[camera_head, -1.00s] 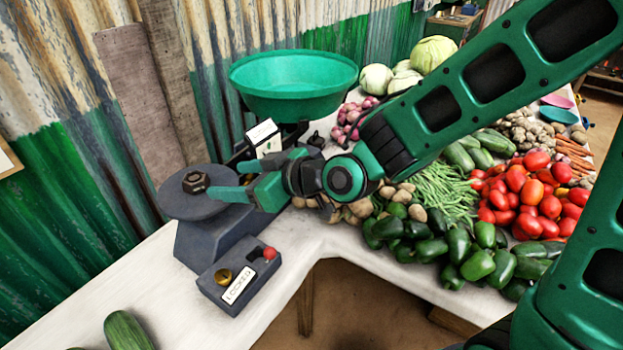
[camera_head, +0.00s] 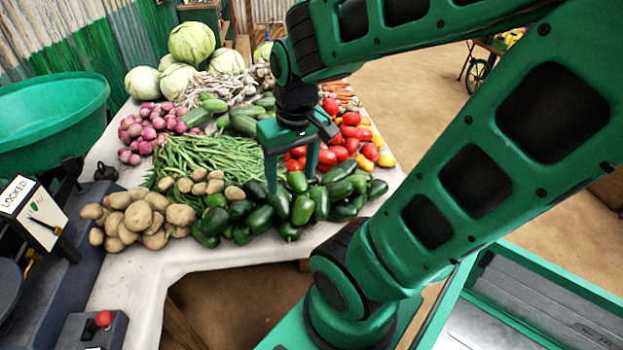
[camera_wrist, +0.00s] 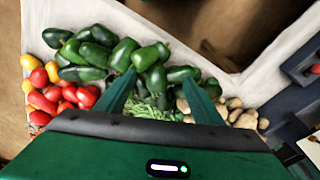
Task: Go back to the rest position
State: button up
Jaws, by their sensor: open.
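My gripper (camera_head: 292,180) is open and points down above the heap of green peppers (camera_head: 300,208), with nothing between its fingers. In the wrist view my gripper's two fingers (camera_wrist: 150,92) stand apart over the peppers (camera_wrist: 105,52) and green beans (camera_wrist: 150,112). The balance stands at the left of the head view, with its green pan (camera_head: 50,125) and a sign reading LOCKED (camera_head: 32,212). The balance's plate is partly cut off at the left edge.
Potatoes (camera_head: 140,218), onions (camera_head: 150,128), tomatoes (camera_head: 340,145) and cabbages (camera_head: 192,42) cover the white table (camera_head: 185,258). A control box with a red knob (camera_head: 104,318) sits at the lower left. Open floor (camera_head: 420,110) lies right of the table.

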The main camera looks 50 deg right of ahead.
jog(key=s+d+m+g, duration=0.1)
jog(key=s+d+m, duration=0.1)
jog(key=s, duration=0.5)
jog(key=shift+r+m+g+y, duration=0.3)
jog(key=shift+r+m, duration=0.15)
jog(key=shift+m, duration=0.05)
jog(key=shift+d, duration=0.1)
jog(key=shift+w+f, duration=0.25)
jog(key=shift+w, duration=0.4)
